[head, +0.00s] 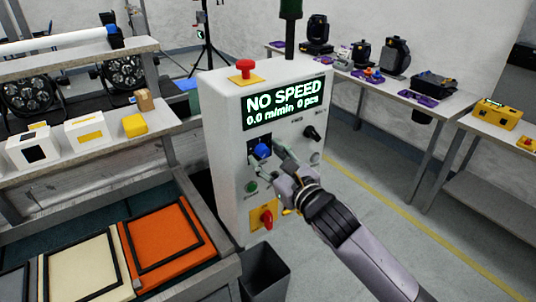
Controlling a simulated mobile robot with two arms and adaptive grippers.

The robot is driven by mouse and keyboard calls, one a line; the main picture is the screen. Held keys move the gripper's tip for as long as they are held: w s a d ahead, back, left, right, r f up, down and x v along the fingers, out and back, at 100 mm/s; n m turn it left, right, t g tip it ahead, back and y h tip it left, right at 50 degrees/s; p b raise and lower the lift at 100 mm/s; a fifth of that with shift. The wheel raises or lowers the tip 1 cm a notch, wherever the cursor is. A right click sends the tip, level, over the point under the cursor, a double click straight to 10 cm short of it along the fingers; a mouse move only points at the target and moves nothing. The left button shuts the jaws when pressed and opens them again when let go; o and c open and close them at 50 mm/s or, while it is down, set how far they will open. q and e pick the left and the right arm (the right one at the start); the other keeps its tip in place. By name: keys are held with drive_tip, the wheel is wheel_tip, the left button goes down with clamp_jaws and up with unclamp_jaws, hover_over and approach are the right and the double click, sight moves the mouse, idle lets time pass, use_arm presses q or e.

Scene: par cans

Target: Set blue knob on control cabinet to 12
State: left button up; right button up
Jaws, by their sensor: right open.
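The white control cabinet (222,150) stands in the middle of the head view. Its display (285,104) reads "NO SPEED 0.0 m/min 0 pcs". The blue knob (262,150) is on the front panel below the display, against a dark plate. My right gripper (271,155) is at the panel, open, with its fingertips close by the right side of the blue knob. I cannot tell whether they touch it. The knob's scale and pointer are too small or hidden to read. My left gripper is not in view.
A red mushroom button (245,68) sits on top. A grey bin (265,274) stands below. Floor to the right is clear.

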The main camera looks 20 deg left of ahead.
drive_tip(key=shift+w, duration=0.1)
clamp_jaws()
idle(0.7)
